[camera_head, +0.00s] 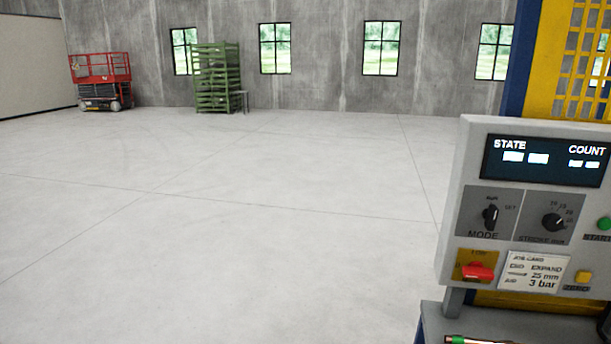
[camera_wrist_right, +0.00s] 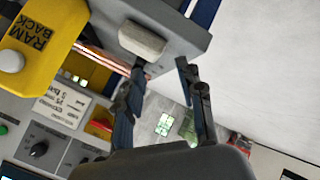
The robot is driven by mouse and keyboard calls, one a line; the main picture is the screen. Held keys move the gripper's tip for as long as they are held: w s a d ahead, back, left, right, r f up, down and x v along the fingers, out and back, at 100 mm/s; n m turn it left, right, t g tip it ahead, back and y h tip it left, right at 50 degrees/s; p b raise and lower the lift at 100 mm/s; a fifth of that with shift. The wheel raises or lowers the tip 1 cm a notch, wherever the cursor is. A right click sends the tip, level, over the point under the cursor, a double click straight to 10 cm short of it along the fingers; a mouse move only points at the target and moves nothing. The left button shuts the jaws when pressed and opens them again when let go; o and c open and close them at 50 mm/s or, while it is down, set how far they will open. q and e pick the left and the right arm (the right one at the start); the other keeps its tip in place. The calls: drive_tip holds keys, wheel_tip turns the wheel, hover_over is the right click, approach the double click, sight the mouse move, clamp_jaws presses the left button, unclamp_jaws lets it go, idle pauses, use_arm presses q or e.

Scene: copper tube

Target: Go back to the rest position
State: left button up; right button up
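My right gripper (camera_wrist_right: 160,72) shows in the right wrist view with its two dark fingers apart and nothing between them. It is close to the machine's control panel (camera_wrist_right: 62,132) and the grey machine part above it. My left gripper is in neither view. In the head view the control panel (camera_head: 472,215) stands at the right, with a lit STATE and COUNT display (camera_head: 543,160). A copper-coloured tube with a green end (camera_head: 470,340) is cut off at the bottom edge. Copper-coloured lengths (camera_wrist_right: 108,58) also show behind the fingers in the wrist view.
A yellow RAM BACK box (camera_wrist_right: 45,35) with a pale button is at the wrist view's upper left. A red stop switch (camera_head: 477,271) sits on the panel. A red lift (camera_head: 100,80) and green rack (camera_head: 216,78) stand far back. The floor (camera_head: 220,220) left of the machine is clear.

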drive_tip(key=s+a+f+m+g+y, duration=0.25)
drive_tip(key=s+a, duration=0.25)
drive_tip(key=s, duration=0.3)
drive_tip(key=s+a+f+m+g+y, duration=0.2)
drive_tip(key=s+a+g, duration=0.2)
drive_tip(key=s+a, duration=0.3)
wheel_tip(320, 180, down, 29)
drive_tip(key=s+d+b, duration=0.2)
drive_tip(key=b, duration=0.1)
drive_tip(key=s+d+f+n+g+b, duration=0.1)
drive_tip(key=s+d+f+g+b, duration=0.1)
drive_tip(key=s+f, duration=1.4)
wheel_tip(320, 180, down, 3)
drive_tip(key=shift+s+d+r+h+b, duration=0.1)
drive_tip(key=shift+s+d+h+b, duration=0.15)
drive_tip(key=shift+s+h+b, duration=0.15)
